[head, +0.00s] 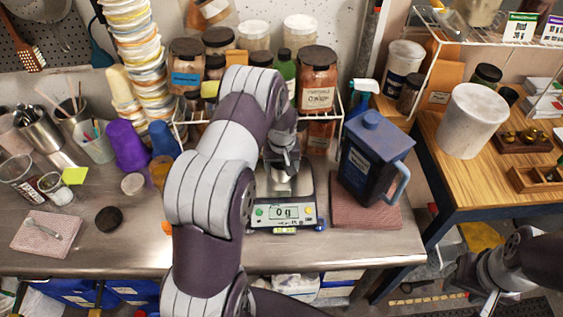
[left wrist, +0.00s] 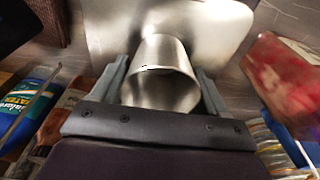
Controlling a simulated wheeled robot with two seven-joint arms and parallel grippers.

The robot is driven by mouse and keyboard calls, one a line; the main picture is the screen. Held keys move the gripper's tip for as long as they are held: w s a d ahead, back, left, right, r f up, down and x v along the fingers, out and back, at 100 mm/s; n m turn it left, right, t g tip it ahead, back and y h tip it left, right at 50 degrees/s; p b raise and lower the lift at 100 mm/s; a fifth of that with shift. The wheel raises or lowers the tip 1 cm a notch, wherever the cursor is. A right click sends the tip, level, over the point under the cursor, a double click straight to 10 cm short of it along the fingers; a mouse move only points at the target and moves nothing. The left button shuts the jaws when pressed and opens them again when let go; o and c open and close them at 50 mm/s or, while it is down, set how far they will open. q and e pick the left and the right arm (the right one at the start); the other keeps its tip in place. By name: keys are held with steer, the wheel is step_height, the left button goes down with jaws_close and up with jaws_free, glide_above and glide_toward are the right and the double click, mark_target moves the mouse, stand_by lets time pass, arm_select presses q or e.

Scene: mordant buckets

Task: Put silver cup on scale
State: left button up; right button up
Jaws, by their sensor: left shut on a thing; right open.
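The silver cup (left wrist: 165,75) is between the fingers of my left gripper (left wrist: 165,85) in the left wrist view, and the gripper is shut on it. In the head view my left gripper (head: 284,165) is over the scale (head: 284,213), whose display reads 0 g. The scale's shiny metal plate (left wrist: 212,22) shows just beyond the cup in the left wrist view. I cannot tell whether the cup touches the plate. My left arm hides part of the scale. My right gripper (head: 487,290) is open and empty at the lower right, away from the table.
A blue lidded pitcher (head: 374,158) stands on a pink cloth right of the scale. Jars on a rack (head: 318,82) stand behind it. A purple cup (head: 127,146), a black lid (head: 108,219) and a cloth (head: 38,241) are at the left. The steel table (head: 375,246) is clear at front right.

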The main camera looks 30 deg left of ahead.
arm_select(q)
steer(key=shift+d+f, duration=0.1)
steer(key=shift+f, duration=0.1)
steer(key=o, duration=1)
